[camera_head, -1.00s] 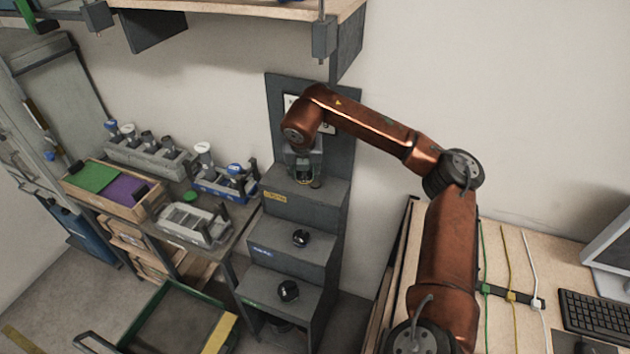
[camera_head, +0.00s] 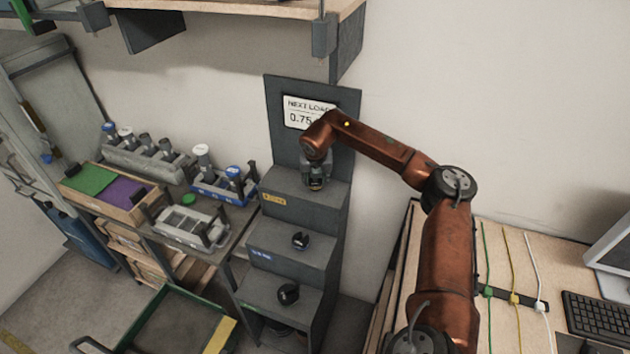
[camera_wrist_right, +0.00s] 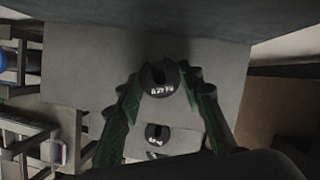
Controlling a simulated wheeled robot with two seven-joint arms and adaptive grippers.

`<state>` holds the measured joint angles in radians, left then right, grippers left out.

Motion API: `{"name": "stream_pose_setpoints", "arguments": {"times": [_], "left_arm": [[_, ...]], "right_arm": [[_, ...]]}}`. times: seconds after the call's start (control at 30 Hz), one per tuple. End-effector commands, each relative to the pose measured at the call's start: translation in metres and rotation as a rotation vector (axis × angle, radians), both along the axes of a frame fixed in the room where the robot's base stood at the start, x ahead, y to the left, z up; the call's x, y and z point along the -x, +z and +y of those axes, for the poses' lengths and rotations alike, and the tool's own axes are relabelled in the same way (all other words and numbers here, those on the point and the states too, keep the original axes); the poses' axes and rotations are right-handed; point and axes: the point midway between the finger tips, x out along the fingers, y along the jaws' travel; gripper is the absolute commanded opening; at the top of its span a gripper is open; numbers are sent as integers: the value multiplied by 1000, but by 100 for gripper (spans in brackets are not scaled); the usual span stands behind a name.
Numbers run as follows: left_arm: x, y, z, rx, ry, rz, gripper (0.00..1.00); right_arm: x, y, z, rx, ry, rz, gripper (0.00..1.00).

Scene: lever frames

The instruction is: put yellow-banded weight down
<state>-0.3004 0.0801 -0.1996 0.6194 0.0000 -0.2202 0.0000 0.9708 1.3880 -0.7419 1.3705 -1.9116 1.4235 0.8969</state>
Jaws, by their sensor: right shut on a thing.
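My right gripper (camera_head: 317,184) is low over the top step of a dark grey stepped stand (camera_head: 318,215). In the right wrist view its green fingers (camera_wrist_right: 162,82) are shut on a dark round weight (camera_wrist_right: 161,77) with a slot in its top and pale lettering. No yellow band shows on this weight from here. A yellow tag (camera_head: 274,199) marks the top step's front. I cannot tell whether the weight touches the step. My left gripper is not in view.
Black weights sit on the blue-tagged middle step (camera_head: 300,240) and the bottom step (camera_head: 288,294). A sign (camera_head: 298,112) reading "NEXT LOAD 0.75" is behind my arm. Racks and trays fill the left bench; a desk with a keyboard (camera_head: 600,318) is at right.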

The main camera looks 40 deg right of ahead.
Motion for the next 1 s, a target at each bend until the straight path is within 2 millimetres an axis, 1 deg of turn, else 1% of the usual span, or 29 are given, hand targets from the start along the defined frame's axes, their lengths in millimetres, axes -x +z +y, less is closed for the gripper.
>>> {"name": "stream_pose_setpoints", "arguments": {"times": [0.3,0.33,0.57,0.87,1.0], "left_arm": [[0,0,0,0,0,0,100],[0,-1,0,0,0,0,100],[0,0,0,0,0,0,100],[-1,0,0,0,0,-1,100],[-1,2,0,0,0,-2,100]], "right_arm": [[-1,-2,0,-1,0,-4,0],[0,-3,0,-1,0,-2,35],[0,-2,0,-1,0,-2,51],[-1,-1,0,0,0,-3,52],[2,11,3,-1,0,-5,52]]}}
